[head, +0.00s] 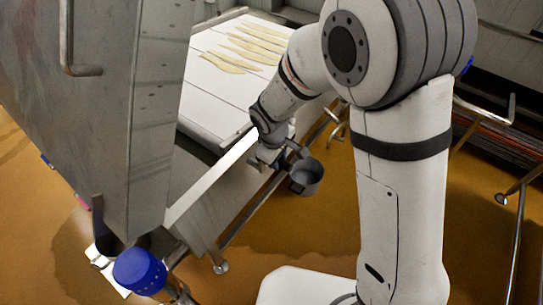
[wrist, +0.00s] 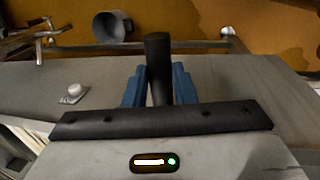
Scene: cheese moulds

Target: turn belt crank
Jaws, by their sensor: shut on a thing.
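In the wrist view my gripper (wrist: 158,88) has its two blue fingers on either side of a dark upright handle (wrist: 158,60), the crank's grip. The fingers are shut on it. The rest of the crank is hidden below the gripper body. In the head view my gripper (head: 268,154) is at the side frame of the belt, and the crank handle cannot be made out behind my wrist. The white belt (head: 205,90) runs up and away, with several pale flat strips (head: 250,45) lying on its far part.
A grey cup-like part (head: 305,177) sits close to my gripper; it also shows in the wrist view (wrist: 110,27). A tall metal housing (head: 155,110) stands at the left. A blue round knob (head: 140,272) is at the front left. The brown floor (head: 250,250) is open in front.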

